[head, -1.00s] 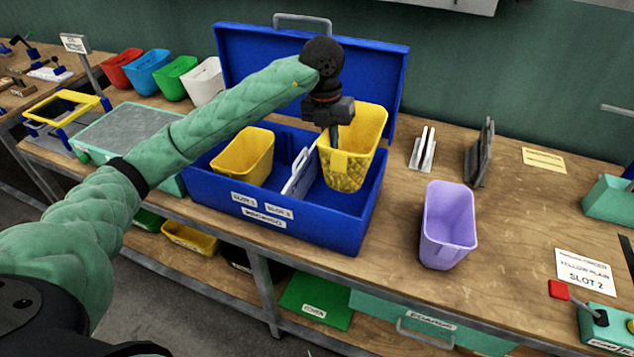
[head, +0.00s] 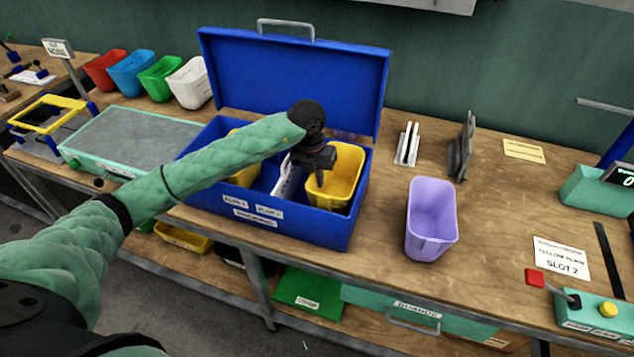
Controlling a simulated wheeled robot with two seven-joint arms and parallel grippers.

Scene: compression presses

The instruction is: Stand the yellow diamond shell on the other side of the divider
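The yellow diamond shell (head: 343,176) stands low in the right compartment of the blue case (head: 290,233), its mouth up and its rim near the case's wall height. Its patterned lower part is mostly hidden by the case's front wall. My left gripper (head: 319,178) is at the shell's left rim and looks shut on it; the fingertips are partly hidden. The white divider (head: 287,183) is left of this shell. A second yellow shell (head: 246,176) is in the left compartment, mostly covered by my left arm. My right gripper is not in view.
The case's blue lid (head: 295,90) stands open behind. A purple shell (head: 432,220) stands on the bench to the right. Red, blue, green and white shells (head: 188,82) stand at the back left. A card (head: 562,259) reads yellow plain, slot 2.

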